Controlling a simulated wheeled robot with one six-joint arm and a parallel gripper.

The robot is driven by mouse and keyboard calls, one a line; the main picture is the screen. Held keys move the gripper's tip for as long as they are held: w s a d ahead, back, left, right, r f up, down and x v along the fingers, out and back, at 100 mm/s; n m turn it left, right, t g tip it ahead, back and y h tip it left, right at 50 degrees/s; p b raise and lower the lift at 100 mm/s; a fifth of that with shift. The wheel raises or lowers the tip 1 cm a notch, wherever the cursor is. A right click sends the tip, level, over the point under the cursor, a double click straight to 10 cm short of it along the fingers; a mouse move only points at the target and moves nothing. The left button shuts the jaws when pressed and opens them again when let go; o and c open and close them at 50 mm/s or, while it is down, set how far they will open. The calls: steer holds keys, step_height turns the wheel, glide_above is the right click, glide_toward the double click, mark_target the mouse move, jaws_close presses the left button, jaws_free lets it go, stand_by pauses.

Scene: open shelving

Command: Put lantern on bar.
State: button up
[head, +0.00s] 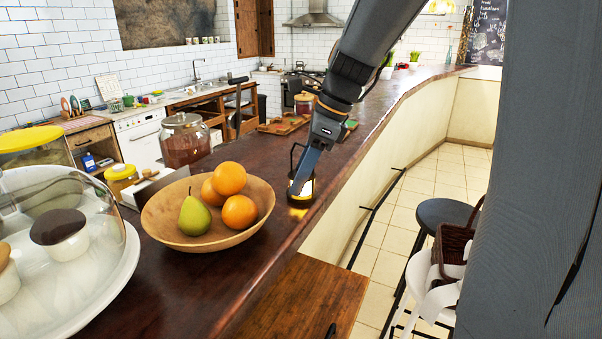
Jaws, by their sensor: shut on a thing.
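A small black and yellow lantern (301,188) with a dark wire handle is upright at the right edge of the dark wooden bar (238,262). My gripper (306,176) reaches down over it from the upper right and is shut on it. The lantern's base appears at the bar's surface; I cannot tell whether it touches. A warm glow shows at its lower part. The gripper hides some of the lantern's upper right side.
A wooden bowl (168,237) with oranges and a pear stands just left of the lantern. A glass cake dome (100,268) and a large glass jar (184,145) are also on the bar. Stools (441,214) stand on the floor at right. Cutting boards (283,125) lie farther back.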

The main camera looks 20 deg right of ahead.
steer(key=o, duration=1.2)
steer(key=shift+f, duration=0.15)
steer(key=shift+o, duration=0.2)
steer(key=b+v, duration=0.3)
steer(key=v, duration=0.9)
steer(key=shift+b, duration=0.4)
steer(key=shift+s+d, duration=0.1)
